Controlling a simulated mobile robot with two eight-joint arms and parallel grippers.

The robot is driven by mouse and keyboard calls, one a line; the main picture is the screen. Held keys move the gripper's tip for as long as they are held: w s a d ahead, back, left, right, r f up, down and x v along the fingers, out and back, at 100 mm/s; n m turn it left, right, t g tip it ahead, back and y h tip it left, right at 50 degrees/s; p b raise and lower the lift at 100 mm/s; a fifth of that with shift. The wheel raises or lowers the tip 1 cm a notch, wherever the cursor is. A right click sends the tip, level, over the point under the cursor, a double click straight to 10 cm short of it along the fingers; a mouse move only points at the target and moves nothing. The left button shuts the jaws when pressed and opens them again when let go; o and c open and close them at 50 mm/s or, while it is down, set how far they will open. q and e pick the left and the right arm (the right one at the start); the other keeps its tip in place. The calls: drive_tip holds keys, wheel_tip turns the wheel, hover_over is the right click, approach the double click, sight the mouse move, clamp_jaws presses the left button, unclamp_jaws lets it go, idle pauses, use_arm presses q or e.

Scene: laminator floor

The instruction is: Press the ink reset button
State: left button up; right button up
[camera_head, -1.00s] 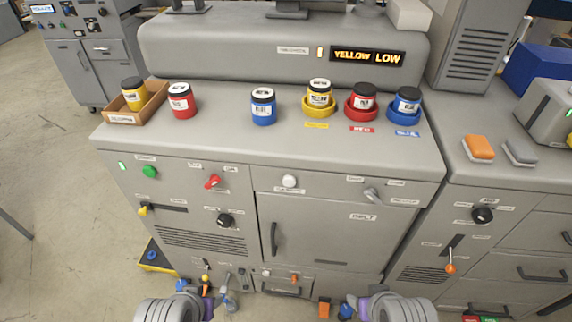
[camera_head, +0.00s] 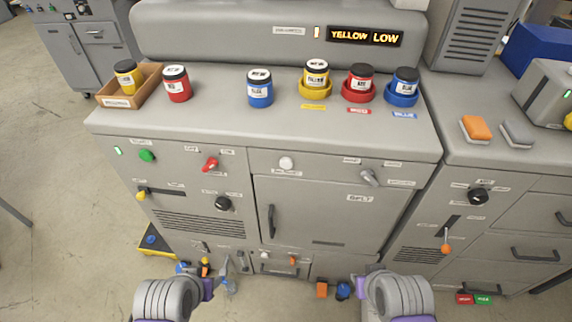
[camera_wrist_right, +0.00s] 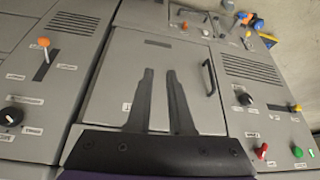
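A round white button (camera_head: 286,163) sits on the front of the grey machine, above the belt door (camera_head: 320,222). A small label lies under it, too blurred to read. The display (camera_head: 365,37) on top reads YELLOW LOW. My right gripper (camera_wrist_right: 158,72) shows two dark fingers with a gap between them and nothing held, in front of the belt door in the right wrist view. In the head view both my wrists are low, well below the button. My left gripper (camera_head: 222,287) is low at the left, its fingers too small to judge. The white button does not show in the wrist view.
Yellow (camera_head: 316,78), red (camera_head: 360,82) and blue (camera_head: 405,86) bottles stand in coloured rings on the machine top. Other bottles stand left, one in a wooden tray (camera_head: 113,101). A green button (camera_head: 147,156), red knob (camera_head: 210,164) and grey knob (camera_head: 369,177) flank the white button.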

clamp_jaws()
idle(1.2)
